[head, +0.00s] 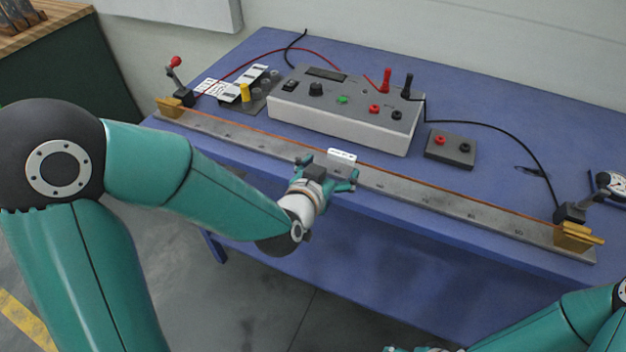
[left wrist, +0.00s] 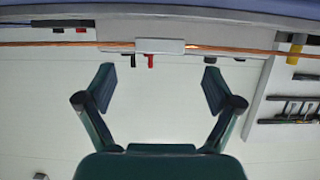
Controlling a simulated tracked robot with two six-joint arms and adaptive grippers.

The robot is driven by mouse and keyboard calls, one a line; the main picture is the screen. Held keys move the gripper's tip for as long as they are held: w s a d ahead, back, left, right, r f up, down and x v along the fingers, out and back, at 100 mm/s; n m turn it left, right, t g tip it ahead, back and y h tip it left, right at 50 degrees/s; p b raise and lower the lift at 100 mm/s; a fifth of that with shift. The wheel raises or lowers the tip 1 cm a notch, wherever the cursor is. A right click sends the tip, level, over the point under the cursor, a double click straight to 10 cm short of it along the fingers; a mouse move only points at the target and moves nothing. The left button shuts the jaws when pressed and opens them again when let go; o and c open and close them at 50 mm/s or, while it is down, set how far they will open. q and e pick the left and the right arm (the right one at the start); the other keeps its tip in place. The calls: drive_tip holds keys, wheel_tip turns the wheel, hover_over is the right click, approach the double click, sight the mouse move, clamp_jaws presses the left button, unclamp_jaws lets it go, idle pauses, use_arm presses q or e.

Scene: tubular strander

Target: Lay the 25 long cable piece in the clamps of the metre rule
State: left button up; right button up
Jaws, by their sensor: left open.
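The metre rule (head: 430,203) lies along the front of the blue table, with a brass clamp (head: 172,106) at its left end and another brass clamp (head: 574,236) at its right end. The copper-coloured cable piece (head: 245,132) runs along the rule from clamp to clamp. It carries a white tag (head: 342,155) near its middle. I cannot tell whether its ends sit inside the clamps. My left gripper (head: 328,172) is open, just in front of the tag. In the left wrist view, the cable (left wrist: 235,49) and tag pass beyond the spread, empty fingers (left wrist: 160,82). My right gripper is mostly out of frame at the bottom edge.
A grey meter box (head: 340,117) stands behind the rule, with red and black plugs. A small dark terminal block (head: 450,148) sits to its right. Leads run to both clamps. A lever with a red knob (head: 176,62) rises at the left clamp.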

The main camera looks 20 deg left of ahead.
use_arm(q)
drive_tip(key=b+v, duration=0.6)
drive_tip(key=s+d+f+g+h, duration=0.15)
drive_tip(key=f+g, duration=0.25)
drive_tip(key=f, duration=0.9)
drive_tip(key=s+d+f+g, duration=0.1)
drive_tip(key=s+f+g, duration=0.15)
drive_tip(key=f, duration=1.05)
drive_tip(key=s+f+n+g+h, duration=0.2)
drive_tip(key=s+f+g, duration=0.5)
drive_tip(key=s+f, duration=0.5)
wheel_tip(320, 180, down, 3)
drive_tip(key=shift+s+d+r, duration=0.1)
drive_tip(key=shift+s+d, duration=0.25)
drive_tip(key=shift+d, duration=0.15)
wheel_tip(320, 180, up, 8)
drive_tip(key=p, duration=0.7)
